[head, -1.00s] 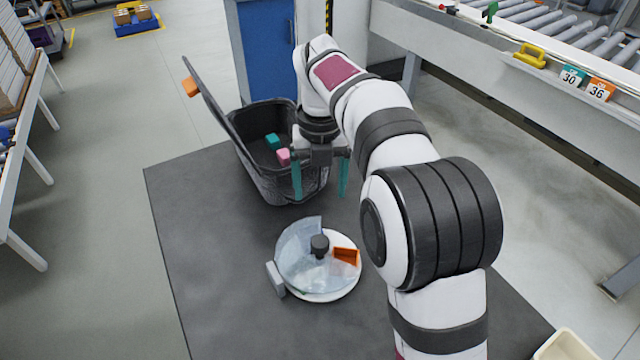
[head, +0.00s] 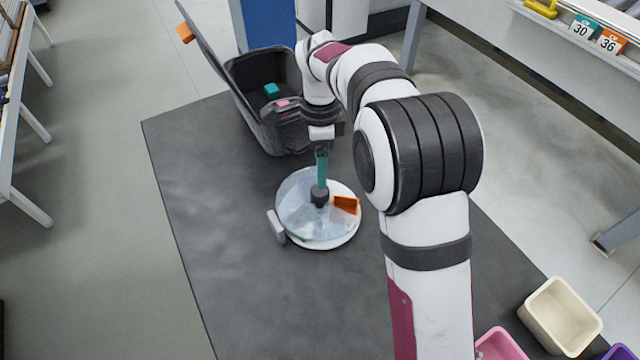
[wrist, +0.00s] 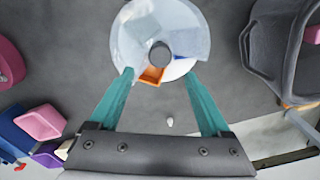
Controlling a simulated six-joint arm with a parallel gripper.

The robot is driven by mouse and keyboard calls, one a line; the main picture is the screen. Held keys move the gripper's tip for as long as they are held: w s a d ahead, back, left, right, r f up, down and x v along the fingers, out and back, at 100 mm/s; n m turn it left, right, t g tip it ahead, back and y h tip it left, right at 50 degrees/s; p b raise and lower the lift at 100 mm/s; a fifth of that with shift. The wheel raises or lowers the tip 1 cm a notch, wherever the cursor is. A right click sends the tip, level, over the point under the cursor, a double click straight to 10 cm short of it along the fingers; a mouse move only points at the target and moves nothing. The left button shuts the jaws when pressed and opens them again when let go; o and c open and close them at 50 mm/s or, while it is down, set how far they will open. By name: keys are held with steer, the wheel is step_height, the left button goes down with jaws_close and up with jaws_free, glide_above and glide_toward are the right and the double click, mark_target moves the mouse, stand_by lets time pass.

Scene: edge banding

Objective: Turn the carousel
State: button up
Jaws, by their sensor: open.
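The carousel is a round white base (head: 340,236) under a clear domed cover (head: 293,207), with a dark knob (head: 320,197) at its centre. An orange piece (head: 346,204) shows in the open sector on its right side. In the wrist view the knob (wrist: 160,54) lies ahead of the fingertips, midway between them, with the orange piece (wrist: 151,76) nearer. My gripper (head: 321,170) is above the carousel, its teal fingers pointing down near the knob. In the wrist view my gripper (wrist: 159,73) is open and empty. I cannot tell whether a finger touches the knob.
A dark bin (head: 245,112) with its lid up stands behind the carousel, holding a teal block (head: 271,90) and a pink block (head: 283,103). A grey block (head: 276,226) sits at the carousel's left edge. Cream (head: 562,315) and pink (head: 499,345) bins stand front right. The mat's left front is clear.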

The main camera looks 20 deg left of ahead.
mark_target(320, 202)
step_height(320, 202, down, 8)
steer(key=shift+f, duration=0.1)
jaws_close()
stand_by(0.5)
